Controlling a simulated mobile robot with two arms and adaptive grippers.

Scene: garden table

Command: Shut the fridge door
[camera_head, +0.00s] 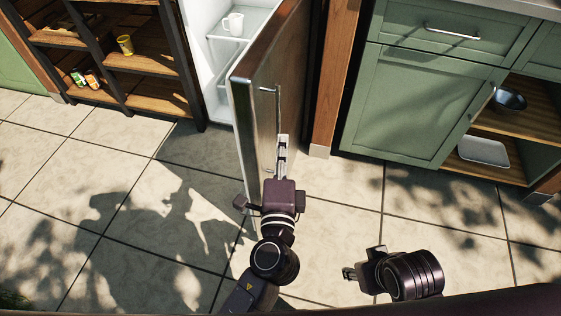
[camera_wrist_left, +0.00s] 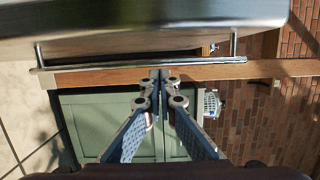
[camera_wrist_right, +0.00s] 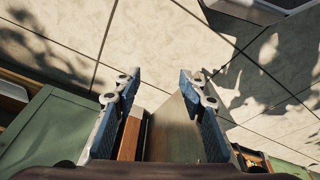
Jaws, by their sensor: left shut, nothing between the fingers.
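A bar handle (camera_head: 277,107) runs along that face. The handle (camera_wrist_left: 100,64) crosses the left wrist view below the door's surface (camera_wrist_left: 150,22). The open fridge (camera_head: 207,75) shows a white interior behind the door. My left gripper (camera_head: 282,142) is shut and empty beside the outer face. Its fingertips (camera_wrist_left: 161,76) appear close to the handle; I cannot tell whether they touch. My right gripper (camera_head: 348,274) is open and empty, low over the floor to the right.
A wooden shelf unit (camera_head: 150,61) with a yellow cup (camera_head: 125,45) is at left. Green cabinets (camera_head: 415,104) and an open compartment with a bowl (camera_head: 509,100) are at right. The tiled floor (camera_head: 140,160) left of the door is clear.

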